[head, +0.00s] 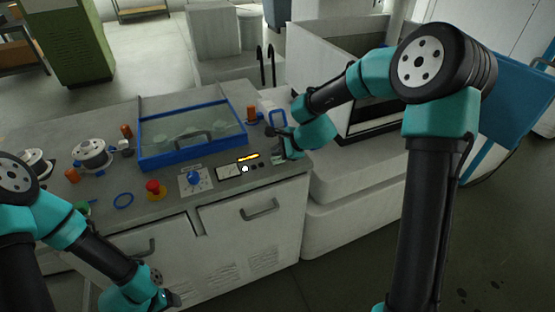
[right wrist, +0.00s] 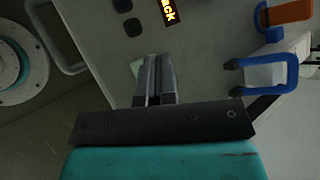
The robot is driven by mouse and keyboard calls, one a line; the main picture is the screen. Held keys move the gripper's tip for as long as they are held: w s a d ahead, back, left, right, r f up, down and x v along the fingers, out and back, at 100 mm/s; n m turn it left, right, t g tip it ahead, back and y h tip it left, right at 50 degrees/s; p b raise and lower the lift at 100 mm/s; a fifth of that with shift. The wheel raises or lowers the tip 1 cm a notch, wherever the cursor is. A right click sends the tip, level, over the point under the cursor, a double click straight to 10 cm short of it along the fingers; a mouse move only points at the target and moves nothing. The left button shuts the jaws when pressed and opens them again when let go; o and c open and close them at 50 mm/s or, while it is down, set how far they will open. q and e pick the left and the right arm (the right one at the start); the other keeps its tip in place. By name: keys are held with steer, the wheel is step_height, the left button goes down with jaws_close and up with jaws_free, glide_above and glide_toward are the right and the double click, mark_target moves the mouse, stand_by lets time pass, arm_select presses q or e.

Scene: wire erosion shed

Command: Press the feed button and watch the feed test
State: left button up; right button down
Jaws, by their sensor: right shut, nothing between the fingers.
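The control panel (head: 229,172) is at the front right of the grey bench. It carries a lit amber display (head: 248,157), a small white round button (head: 245,169) and dark buttons beside it. I cannot read which one is the feed button. In the right wrist view, part of the amber display text (right wrist: 168,11) and two dark buttons (right wrist: 133,27) show at the top. My right gripper (head: 272,132) is over the bench just right of the panel. Its fingers (right wrist: 154,62) are together and empty. My left gripper (head: 174,299) is low, before the bench front; its jaws are unclear.
A blue-framed clear cover (head: 192,136) is behind the panel. A blue knob (head: 193,177) and a red mushroom button (head: 155,188) lie to its left.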

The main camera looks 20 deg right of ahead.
mark_target(278, 160)
steer(key=shift+f, duration=0.1)
steer(key=shift+f, duration=0.3)
steer(key=shift+f, duration=0.4)
stand_by(0.9)
steer(key=shift+r, duration=0.8)
steer(key=shift+r, duration=2.55)
steer(key=shift+d+f, duration=0.1)
